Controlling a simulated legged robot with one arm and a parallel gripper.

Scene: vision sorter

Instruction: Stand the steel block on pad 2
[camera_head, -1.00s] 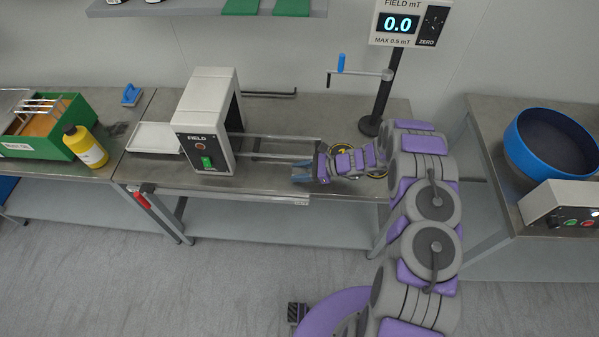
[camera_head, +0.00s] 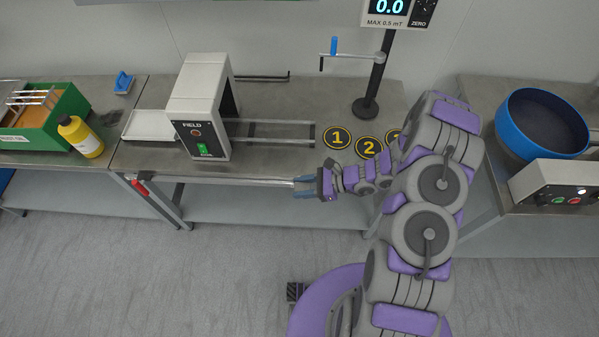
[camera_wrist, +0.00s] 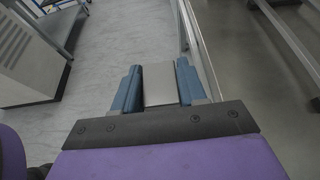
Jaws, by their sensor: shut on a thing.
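My gripper (camera_head: 305,187) is at the front edge of the middle bench, pointing left. In the wrist view my gripper (camera_wrist: 158,88) has its blue fingers closed on both sides of a plain grey block, the steel block (camera_wrist: 159,84). In the head view the block can hardly be made out between the fingers. A third pad (camera_head: 392,136) is partly hidden by my arm.
The FIELD machine (camera_head: 200,105) stands on the bench with rails (camera_head: 268,133) running right from it. A black post (camera_head: 372,95) with a crank and a 0.0 display stands behind the pads. A blue bowl (camera_head: 543,123) is on the right bench. A yellow bottle (camera_head: 80,137) stands left.

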